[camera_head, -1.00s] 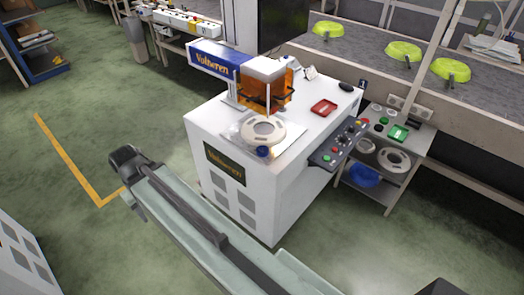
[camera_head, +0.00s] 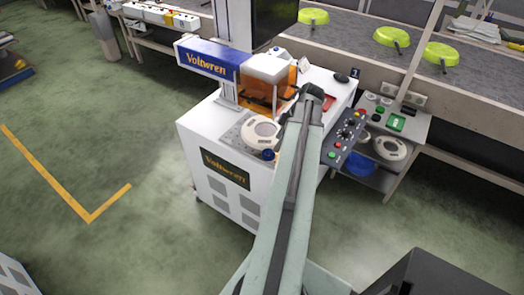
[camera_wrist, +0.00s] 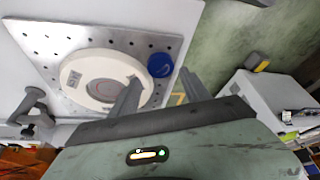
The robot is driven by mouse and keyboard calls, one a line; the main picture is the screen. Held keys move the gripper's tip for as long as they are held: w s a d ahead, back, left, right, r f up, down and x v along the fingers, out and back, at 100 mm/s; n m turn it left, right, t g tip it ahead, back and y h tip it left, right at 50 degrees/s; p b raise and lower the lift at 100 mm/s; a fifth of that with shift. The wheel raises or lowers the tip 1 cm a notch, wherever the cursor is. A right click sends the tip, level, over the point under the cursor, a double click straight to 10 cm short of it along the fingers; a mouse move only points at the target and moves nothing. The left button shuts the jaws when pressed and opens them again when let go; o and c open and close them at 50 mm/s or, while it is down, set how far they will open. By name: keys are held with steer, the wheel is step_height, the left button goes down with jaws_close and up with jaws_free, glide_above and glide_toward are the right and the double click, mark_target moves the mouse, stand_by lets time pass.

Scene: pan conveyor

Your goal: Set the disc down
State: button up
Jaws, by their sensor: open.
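A cream disc (camera_head: 262,132) with a round centre lies flat on a perforated metal plate (camera_head: 232,131) on top of the white Voltwren machine (camera_head: 215,165). My arm reaches up over the machine's right side and hides part of the disc's right edge. In the wrist view, the disc (camera_wrist: 84,62) lies on the plate (camera_wrist: 45,42). My gripper (camera_wrist: 160,76) is open, with nothing between its fingers. One finger overlaps the disc's near right edge in the picture; the other is to its right. Whether either touches the disc, I cannot tell.
A blue knob (camera_wrist: 160,65) stands beside the disc. The machine's orange-windowed head (camera_head: 266,82) hangs just behind it. A button panel (camera_head: 346,135) is at the machine's right. A side shelf (camera_head: 410,135) holds another pale disc (camera_head: 390,148).

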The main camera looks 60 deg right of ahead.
mark_target(270, 153)
steer(key=shift+s+f, duration=0.1)
steer(key=shift+s, duration=0.05)
steer(key=b+x, duration=0.7)
steer(key=shift+w+a+f, duration=0.1)
steer(key=shift+w+f, duration=0.1)
steer(key=shift+w, duration=0.1)
steer(key=shift+s+a+r, duration=0.15)
steer(key=shift+a+r, duration=0.05)
steer(key=shift+r, duration=0.1)
steer(key=shift+w+d+f, duration=0.2)
steer(key=shift+w+f, duration=0.05)
steer(key=shift+f, duration=0.05)
steer(key=c, duration=0.6)
steer(key=shift+r, duration=0.1)
jaws_close()
